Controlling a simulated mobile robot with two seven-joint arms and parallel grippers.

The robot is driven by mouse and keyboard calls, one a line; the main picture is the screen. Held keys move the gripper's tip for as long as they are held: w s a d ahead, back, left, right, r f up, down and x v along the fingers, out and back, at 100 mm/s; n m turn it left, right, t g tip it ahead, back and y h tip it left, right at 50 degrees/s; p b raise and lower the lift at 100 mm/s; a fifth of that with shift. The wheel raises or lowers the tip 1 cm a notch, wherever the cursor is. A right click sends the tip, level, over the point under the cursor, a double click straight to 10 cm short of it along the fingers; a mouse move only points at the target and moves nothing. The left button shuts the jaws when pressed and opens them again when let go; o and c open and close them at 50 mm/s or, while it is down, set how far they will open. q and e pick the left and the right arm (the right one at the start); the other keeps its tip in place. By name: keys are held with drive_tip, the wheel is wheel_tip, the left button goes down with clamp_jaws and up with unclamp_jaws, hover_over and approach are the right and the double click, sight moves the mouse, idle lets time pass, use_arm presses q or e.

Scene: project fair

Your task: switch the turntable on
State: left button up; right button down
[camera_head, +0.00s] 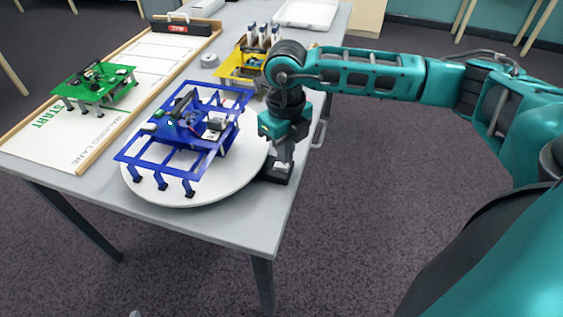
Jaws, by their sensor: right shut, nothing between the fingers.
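The turntable (240,179) is a round white disc near the front right corner of the grey table. A blue legged walker (203,125) stands on it. A small black box (276,174) with a pale part on top, which looks like the switch, sits at the disc's right edge by the table's side. My right gripper (284,163) points down with shut, empty fingers directly over this box. The fingertips are at or just above its top; I cannot tell whether they touch. They hide part of the box. My left gripper is not in view.
A green walker (95,86) stands on the white walking lane (70,132) with wooden rails at the left. The table's front strip (235,228) is clear.

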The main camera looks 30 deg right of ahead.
drive_tip(key=shift+f, duration=0.1)
idle(0.4)
drive_tip(key=shift+f+b, duration=0.5)
